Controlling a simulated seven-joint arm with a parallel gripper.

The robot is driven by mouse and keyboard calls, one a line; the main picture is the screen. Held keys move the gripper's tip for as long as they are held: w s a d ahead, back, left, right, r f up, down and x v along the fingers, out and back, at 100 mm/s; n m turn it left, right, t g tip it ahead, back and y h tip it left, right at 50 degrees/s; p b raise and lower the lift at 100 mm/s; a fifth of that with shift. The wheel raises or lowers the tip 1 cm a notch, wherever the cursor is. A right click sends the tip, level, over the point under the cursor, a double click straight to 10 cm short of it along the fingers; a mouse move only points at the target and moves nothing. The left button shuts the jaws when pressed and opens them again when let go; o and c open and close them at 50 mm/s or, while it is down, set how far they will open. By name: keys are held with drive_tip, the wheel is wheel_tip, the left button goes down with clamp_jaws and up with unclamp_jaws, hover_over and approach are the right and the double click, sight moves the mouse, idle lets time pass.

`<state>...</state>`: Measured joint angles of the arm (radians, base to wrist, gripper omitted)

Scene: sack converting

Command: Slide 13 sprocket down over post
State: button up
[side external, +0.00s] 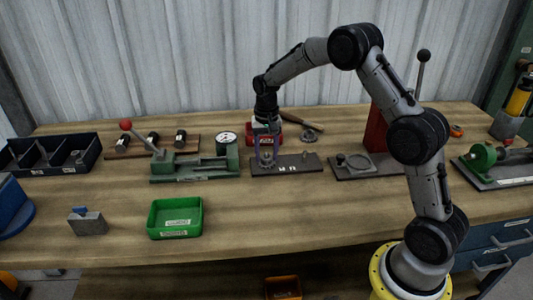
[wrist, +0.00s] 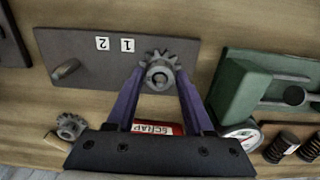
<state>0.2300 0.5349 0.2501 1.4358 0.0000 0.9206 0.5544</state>
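A grey toothed sprocket (wrist: 160,69) with a round hub is between the purple fingertips of my gripper (wrist: 161,78), which appear to touch both its sides. It is over the dark plate (wrist: 90,58), at the end by the label 1. In the side view my gripper (side external: 267,154) points down at the left part of the plate (side external: 310,163), with the sprocket low between the fingers. I cannot tell whether the sprocket is around a post or above it. A bare post (wrist: 66,69) stands near the label 2. Another sprocket (wrist: 70,126) lies on the bench.
A red scrap bin (side external: 293,131) is behind my gripper. A green vise-like fixture (side external: 195,165) and a dial gauge (side external: 227,138) stand close on the left. A green tray (side external: 175,218) is in front. A red press (side external: 376,130) stands right. The front middle bench is clear.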

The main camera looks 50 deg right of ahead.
drive_tip(key=o, duration=0.3)
drive_tip(key=s+a+r+t, duration=0.1)
drive_tip(key=s+a+r, duration=0.1)
drive_tip(key=r, duration=1)
drive_tip(key=s+a+r+t, duration=0.1)
drive_tip(key=s+a+r, duration=0.15)
drive_tip(key=r, duration=0.85)
drive_tip(key=s+a+r+n+t, duration=0.1)
drive_tip(key=s+a+n+t, duration=0.15)
drive_tip(key=s, duration=0.85)
drive_tip(key=s+a+r+n+t, duration=0.1)
drive_tip(key=s+a+n, duration=0.25)
drive_tip(key=s, duration=0.75)
drive_tip(key=s+f+n, duration=0.1)
drive_tip(key=f, duration=0.1)
drive_tip(key=s+f+n, duration=0.1)
drive_tip(key=s+f, duration=0.1)
drive_tip(key=f, duration=0.1)
drive_tip(key=s+f+n, duration=0.1)
drive_tip(key=s+f, duration=0.1)
drive_tip(key=shift+s+a+f, duration=0.1)
drive_tip(key=shift+a+f, duration=0.15)
drive_tip(key=shift+a, duration=0.15)
